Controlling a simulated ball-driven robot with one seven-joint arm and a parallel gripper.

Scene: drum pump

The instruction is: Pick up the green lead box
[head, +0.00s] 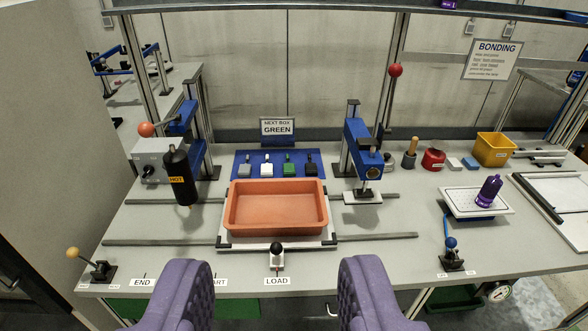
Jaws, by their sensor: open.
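A small green box (289,170), which looks like the green lead box, sits on a blue mat (240,174) at the back middle of the bench. Each has a thin upright piece on top. A sign (278,127) behind them reads "NEXT BOX GREEN". My gripper (275,272) is open and empty at the front edge, its two purple fingers wide apart, well short of the green box.
An orange tray (277,232) lies between my gripper and the boxes. A black bottle marked HOT (180,176) hangs at left; a blue press (362,150) stands at right. A black-knobbed lever (277,254) rises at the front.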

